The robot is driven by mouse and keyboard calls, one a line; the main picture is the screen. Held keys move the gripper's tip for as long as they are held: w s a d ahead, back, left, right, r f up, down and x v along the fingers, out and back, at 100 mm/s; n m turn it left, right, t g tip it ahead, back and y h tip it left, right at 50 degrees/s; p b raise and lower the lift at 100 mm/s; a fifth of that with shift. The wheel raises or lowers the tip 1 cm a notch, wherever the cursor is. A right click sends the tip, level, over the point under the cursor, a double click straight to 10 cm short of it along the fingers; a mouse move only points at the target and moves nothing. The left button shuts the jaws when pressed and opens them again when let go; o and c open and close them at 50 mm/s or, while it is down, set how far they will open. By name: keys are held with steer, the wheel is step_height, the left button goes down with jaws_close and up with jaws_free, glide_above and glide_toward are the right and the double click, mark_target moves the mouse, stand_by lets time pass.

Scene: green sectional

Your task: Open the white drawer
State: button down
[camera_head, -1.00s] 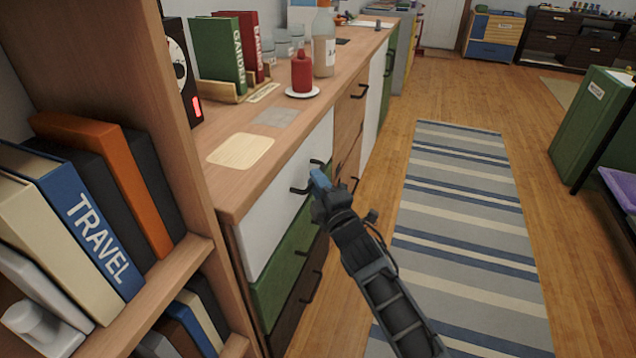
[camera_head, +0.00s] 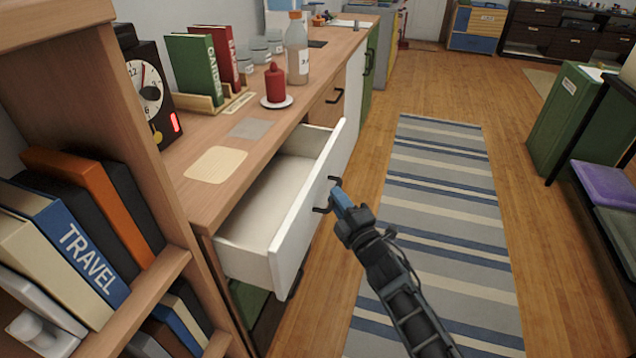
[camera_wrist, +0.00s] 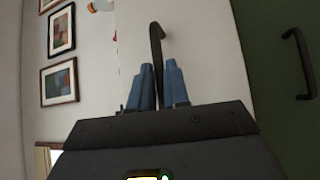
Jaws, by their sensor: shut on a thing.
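The white drawer (camera_head: 302,205) is pulled well out of the wooden cabinet in the head view, and its bare pale inside shows. Its front also shows in the wrist view (camera_wrist: 212,60). The dark handle (camera_head: 320,209) is on that front; in the wrist view the handle (camera_wrist: 156,45) runs down between the two blue fingers. My gripper (camera_head: 338,197) is shut on the handle at the right of the drawer front (camera_wrist: 158,85). The fingertips hide part of the handle.
A bookshelf (camera_head: 160,275) with several books stands close at the left. On the counter (camera_head: 200,195) are a red candle (camera_head: 275,84), a bottle (camera_head: 297,52) and a clock (camera_head: 148,88). The striped rug (camera_head: 432,220) to the right is clear.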

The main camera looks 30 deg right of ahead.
steer(key=s+d+p, duration=0.4)
steer(key=s+d, duration=0.4)
steer(key=c, duration=1.2)
jaws_free()
steer(key=shift+o, duration=0.2)
steer(key=s+f, duration=0.1)
steer(key=s, duration=0.7)
steer(key=shift+w, duration=0.1)
